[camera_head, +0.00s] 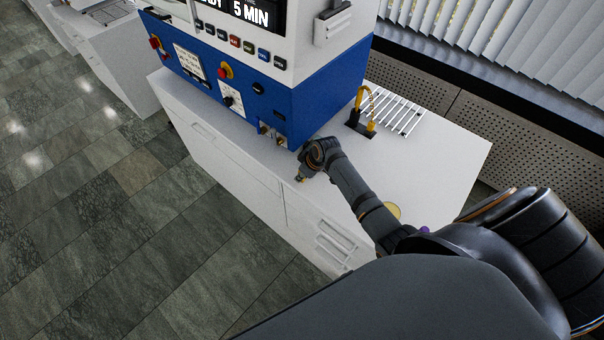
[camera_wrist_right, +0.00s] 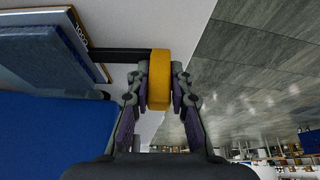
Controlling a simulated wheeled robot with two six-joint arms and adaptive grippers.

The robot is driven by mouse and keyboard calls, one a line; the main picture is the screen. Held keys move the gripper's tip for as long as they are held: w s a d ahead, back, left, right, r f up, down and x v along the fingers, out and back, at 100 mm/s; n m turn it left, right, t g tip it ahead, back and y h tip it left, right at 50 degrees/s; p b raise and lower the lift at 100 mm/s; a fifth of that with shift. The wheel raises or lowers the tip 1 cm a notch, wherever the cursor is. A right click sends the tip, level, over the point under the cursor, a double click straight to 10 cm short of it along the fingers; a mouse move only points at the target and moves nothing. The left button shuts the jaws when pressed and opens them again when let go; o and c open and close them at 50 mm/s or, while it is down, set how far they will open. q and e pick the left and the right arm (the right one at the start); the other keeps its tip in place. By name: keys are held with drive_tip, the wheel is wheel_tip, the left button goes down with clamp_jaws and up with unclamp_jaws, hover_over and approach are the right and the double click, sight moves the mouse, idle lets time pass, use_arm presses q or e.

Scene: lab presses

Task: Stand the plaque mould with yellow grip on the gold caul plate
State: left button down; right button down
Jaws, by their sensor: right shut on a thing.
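The plaque mould's yellow grip (camera_wrist_right: 160,80) is between the fingers of my right gripper (camera_wrist_right: 160,98) in the right wrist view, and the fingers close on it from both sides. A black bar runs left from the grip toward a framed plate edge with lettering; I cannot tell what the mould's body rests on. In the head view my right gripper (camera_head: 303,177) is low beside the blue press front, over the white cabinet's front edge, with a small yellow patch at its tip. A gold round piece (camera_head: 392,210), likely the caul plate, shows partly behind my arm. My left gripper is out of view.
The blue and white press (camera_head: 290,95) stands on the white cabinet (camera_head: 440,160). Behind are a slatted rack (camera_head: 398,108) and a black stand with a yellow arched part (camera_head: 362,112). A purple piece (camera_head: 425,230) shows beside my arm.

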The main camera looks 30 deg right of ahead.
drive_tip(key=shift+w+f, duration=0.1)
drive_tip(key=c, duration=1.2)
unclamp_jaws()
drive_tip(key=shift+o, duration=0.4)
drive_tip(key=v, duration=1.2)
